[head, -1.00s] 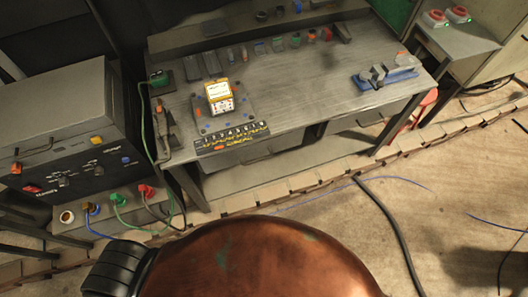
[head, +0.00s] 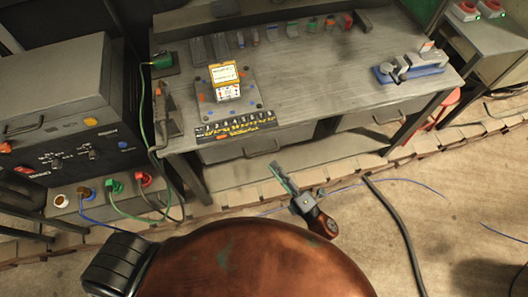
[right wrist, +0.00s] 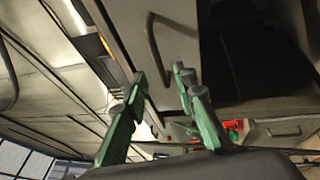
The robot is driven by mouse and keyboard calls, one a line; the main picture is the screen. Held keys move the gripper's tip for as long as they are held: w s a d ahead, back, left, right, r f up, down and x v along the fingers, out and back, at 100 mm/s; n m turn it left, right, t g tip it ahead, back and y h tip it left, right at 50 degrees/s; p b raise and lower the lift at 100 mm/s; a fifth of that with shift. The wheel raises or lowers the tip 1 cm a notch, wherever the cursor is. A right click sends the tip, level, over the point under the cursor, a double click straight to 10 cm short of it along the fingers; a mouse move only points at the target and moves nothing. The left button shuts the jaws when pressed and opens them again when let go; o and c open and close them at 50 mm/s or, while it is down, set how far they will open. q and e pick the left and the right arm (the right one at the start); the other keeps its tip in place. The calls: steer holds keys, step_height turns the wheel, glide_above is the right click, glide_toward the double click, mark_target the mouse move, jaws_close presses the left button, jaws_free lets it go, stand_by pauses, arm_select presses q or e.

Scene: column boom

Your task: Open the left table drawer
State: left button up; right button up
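The left table drawer (head: 232,151) is a grey front under the workbench, flush with it and apparently shut. Its dark bar handle (head: 263,153) faces me. My right gripper (head: 278,172) is just below and in front of that handle, apparently apart from it. In the right wrist view, my right gripper's green fingers (right wrist: 162,84) are spread with nothing held between them. A curved handle (right wrist: 152,42) on a grey drawer front (right wrist: 127,20) lies just ahead of the fingertips there. My left gripper is not in view.
The workbench (head: 305,75) carries a yellow-white meter (head: 225,80) and a blue vise-like tool (head: 410,68). A second drawer (head: 375,117) is at the right. A dark control box (head: 65,125) with cables stands left. A black cable (head: 395,220) lies on the floor.

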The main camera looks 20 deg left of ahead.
mark_target(263, 153)
steer(key=x, duration=0.7)
steer(key=shift+w+a+r+b, duration=0.1)
steer(key=shift+w+a+b, duration=0.1)
steer(key=shift+a+b, duration=0.1)
steer(key=shift+c, duration=0.3)
steer(key=shift+d, duration=0.1)
jaws_close()
